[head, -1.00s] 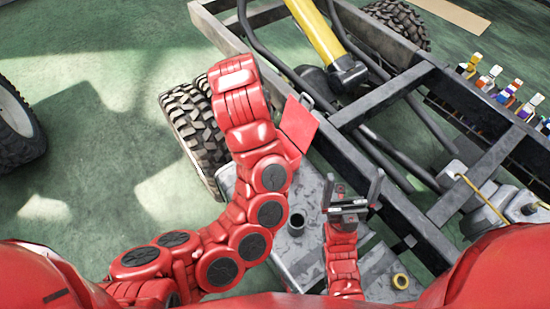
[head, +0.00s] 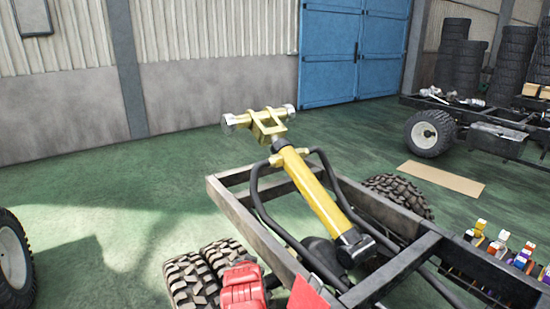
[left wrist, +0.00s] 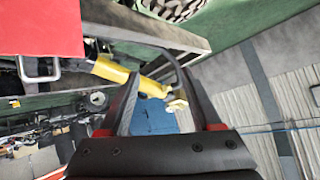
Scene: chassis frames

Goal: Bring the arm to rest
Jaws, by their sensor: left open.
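My left gripper (left wrist: 155,72) is seen only in the left wrist view. Its two dark fingers are apart, and no object is held between them. The chassis frame's yellow cylinder (left wrist: 110,71) and dark rails show beyond the fingers, apart from them as far as I can tell. In the head view, only a red segment of my left arm (head: 243,288) shows at the bottom edge, beside the chassis tyres. The rest of that arm is below the picture. My right gripper is in neither current view.
The chassis frame (head: 228,205) fills the lower right, with its yellow cylinder (head: 312,190) reaching up and a red plate (head: 306,294) in front. Black tyres (head: 190,283) stand at its left. Colourful small parts (head: 497,246) line the right. Green floor (head: 105,205) is open at left.

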